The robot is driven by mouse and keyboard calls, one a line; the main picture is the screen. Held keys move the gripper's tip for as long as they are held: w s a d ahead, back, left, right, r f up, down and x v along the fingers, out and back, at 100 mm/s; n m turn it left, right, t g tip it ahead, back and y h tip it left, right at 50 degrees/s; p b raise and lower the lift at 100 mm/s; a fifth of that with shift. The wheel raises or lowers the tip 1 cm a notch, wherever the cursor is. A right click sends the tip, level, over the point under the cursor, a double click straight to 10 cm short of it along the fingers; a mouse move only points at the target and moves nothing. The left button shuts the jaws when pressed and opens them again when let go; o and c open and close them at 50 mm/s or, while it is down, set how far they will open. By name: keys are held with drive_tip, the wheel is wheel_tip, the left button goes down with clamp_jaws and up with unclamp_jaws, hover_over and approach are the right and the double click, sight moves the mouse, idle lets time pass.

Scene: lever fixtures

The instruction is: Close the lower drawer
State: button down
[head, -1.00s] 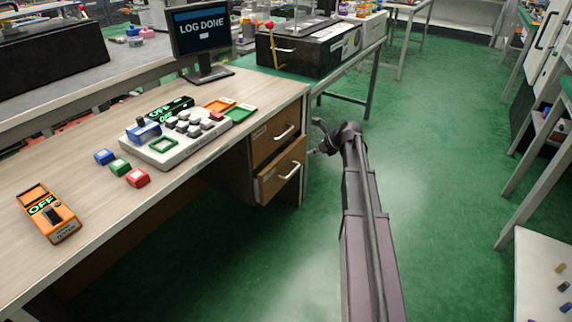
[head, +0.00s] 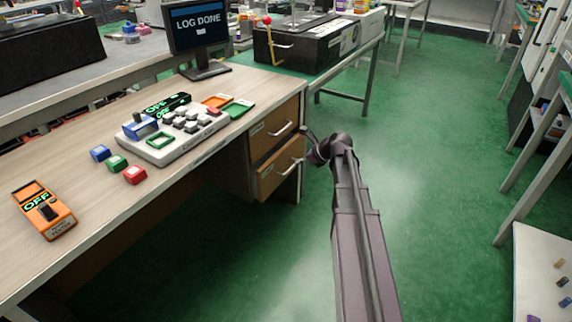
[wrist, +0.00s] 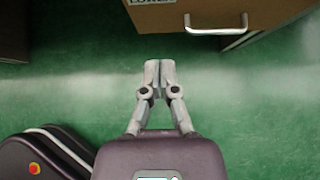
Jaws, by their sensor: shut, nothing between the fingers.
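The lower drawer (head: 270,180) is the bottom wooden drawer under the right end of the desk, with a pale bar handle (head: 290,166). My gripper (head: 307,158) is beside the handle in the head view. In the wrist view my gripper (wrist: 160,66) is shut and empty, its fingertips below and left of the handle, with no visible contact.
The desk (head: 120,215) carries an orange tester (head: 44,210), coloured blocks, a grey control panel (head: 165,140) and a monitor (head: 198,28). A green-topped bench (head: 268,80) with a black box stands behind.

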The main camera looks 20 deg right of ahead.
sight(270, 167)
drive_tip(key=b+x, duration=0.2)
drive_tip(key=x, duration=0.2)
drive_tip(key=r+b+x, duration=0.1)
drive_tip(key=b+x, duration=0.1)
drive_tip(key=x, duration=0.2)
drive_tip(key=w+b+x, duration=0.1)
drive_tip(key=b+x, duration=0.1)
drive_tip(key=x, duration=0.2)
drive_tip(key=shift+a+r, duration=0.2)
drive_tip(key=shift+a, duration=0.15)
drive_tip(key=shift+w+a, duration=0.35)
drive_tip(key=shift+w, duration=0.05)
